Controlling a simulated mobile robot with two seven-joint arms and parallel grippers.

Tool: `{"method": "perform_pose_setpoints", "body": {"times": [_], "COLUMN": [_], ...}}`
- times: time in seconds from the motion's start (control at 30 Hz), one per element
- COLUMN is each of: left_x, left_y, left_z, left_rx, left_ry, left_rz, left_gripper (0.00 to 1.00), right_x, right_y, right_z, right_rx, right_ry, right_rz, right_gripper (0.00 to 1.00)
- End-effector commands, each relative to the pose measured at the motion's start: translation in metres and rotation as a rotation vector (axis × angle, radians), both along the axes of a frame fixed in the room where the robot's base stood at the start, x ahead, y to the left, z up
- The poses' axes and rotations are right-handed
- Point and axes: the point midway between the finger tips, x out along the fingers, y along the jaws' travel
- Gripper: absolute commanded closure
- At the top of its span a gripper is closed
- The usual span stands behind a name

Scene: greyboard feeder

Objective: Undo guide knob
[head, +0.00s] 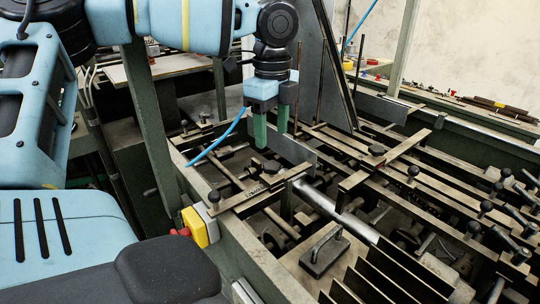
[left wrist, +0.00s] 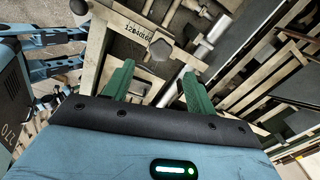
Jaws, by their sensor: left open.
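My left gripper (head: 272,139) is open, its two green fingers pointing down over the feeder's guide bars. A dark round guide knob (head: 271,167) sits on a flat bar just below the fingertips. In the left wrist view the knob (left wrist: 160,50) shows just beyond and between the spread fingertips of the gripper (left wrist: 158,68), with nothing held between them. I cannot tell the exact height gap. A printed number label lies on the bar beside the knob. My right gripper is not in view.
More dark knobs stand on nearby bars, one to the left (head: 214,196) and one to the right (head: 376,150). A tall grey plate (head: 335,75) rises behind the gripper. A yellow switch box (head: 200,227) is on the frame's near side. A blue hose (head: 218,143) runs beside the fingers.

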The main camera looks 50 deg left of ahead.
Motion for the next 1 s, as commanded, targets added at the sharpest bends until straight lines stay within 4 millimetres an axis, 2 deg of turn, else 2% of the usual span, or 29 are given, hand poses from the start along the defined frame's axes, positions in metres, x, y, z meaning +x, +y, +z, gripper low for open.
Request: {"method": "perform_pose_setpoints", "body": {"times": [0.3, 0.5, 0.9, 1.0], "left_x": [0.0, 0.0, 0.0, 0.0], "left_y": [0.0, 0.0, 0.0, 0.0], "left_z": [-0.044, -0.067, -0.074, -0.074], "left_rx": [0.0, 0.0, 0.0, 0.0], "left_ry": [0.001, -0.001, -0.003, -0.003], "left_rz": [0.001, 0.002, 0.002, 0.002], "left_gripper": [0.43, 0.43, 0.43, 0.57], "right_x": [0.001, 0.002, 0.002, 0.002], "right_y": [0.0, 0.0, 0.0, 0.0], "right_z": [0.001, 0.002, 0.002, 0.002], "right_rx": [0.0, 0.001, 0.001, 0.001], "right_ry": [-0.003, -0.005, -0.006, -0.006], "right_rz": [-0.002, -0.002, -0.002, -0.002], "right_gripper": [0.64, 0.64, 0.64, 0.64]}}
